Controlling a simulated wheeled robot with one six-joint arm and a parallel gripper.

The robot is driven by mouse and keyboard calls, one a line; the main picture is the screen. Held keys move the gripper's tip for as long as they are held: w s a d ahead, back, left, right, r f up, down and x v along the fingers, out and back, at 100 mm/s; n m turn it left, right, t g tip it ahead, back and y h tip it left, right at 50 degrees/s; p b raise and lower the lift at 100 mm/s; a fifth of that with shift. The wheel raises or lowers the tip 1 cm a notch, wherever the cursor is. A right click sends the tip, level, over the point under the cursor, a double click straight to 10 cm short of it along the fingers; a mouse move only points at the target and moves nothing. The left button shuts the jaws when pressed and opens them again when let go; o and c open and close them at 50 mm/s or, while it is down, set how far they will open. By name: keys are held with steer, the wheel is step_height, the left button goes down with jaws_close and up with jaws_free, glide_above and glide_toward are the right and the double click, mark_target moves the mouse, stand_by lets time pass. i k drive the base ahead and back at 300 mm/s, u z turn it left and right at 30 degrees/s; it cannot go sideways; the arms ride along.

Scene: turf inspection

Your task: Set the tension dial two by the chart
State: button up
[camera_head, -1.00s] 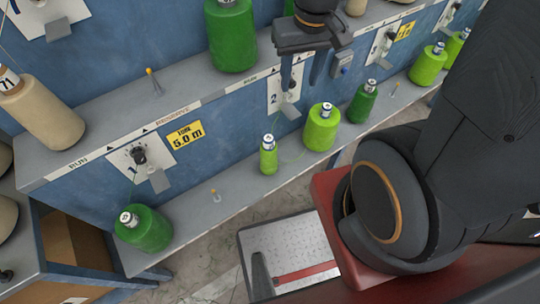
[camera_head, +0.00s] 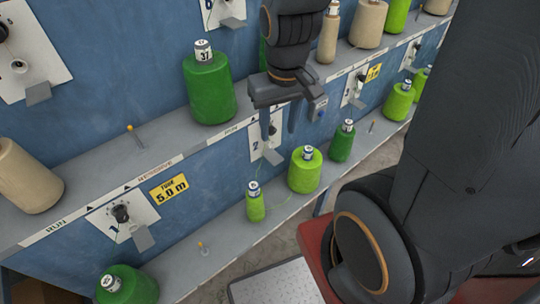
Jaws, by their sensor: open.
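Tension dial two is a dark knob (camera_head: 272,130) on a white plate marked 2 (camera_head: 256,149), on the blue panel between the two shelves. My gripper (camera_head: 278,138) points down in front of that plate. Its fingers are open, one on each side of the knob in the picture; I cannot tell whether they touch it. The fingers partly cover the plate and dial. A dial one plate (camera_head: 128,217) with a dark knob sits lower left. No chart is readable in this view.
A dark green spool labelled 37 (camera_head: 209,88) stands on the upper shelf beside my gripper. Light green spools (camera_head: 304,172) (camera_head: 255,204) and a dark green spool (camera_head: 342,143) stand on the lower shelf below. A yellow 5.0 m tag (camera_head: 169,187) is on the panel.

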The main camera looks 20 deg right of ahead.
mark_target(272, 130)
steer(key=u, duration=0.35)
steer(key=k, duration=1.05)
steer(key=z, duration=0.9)
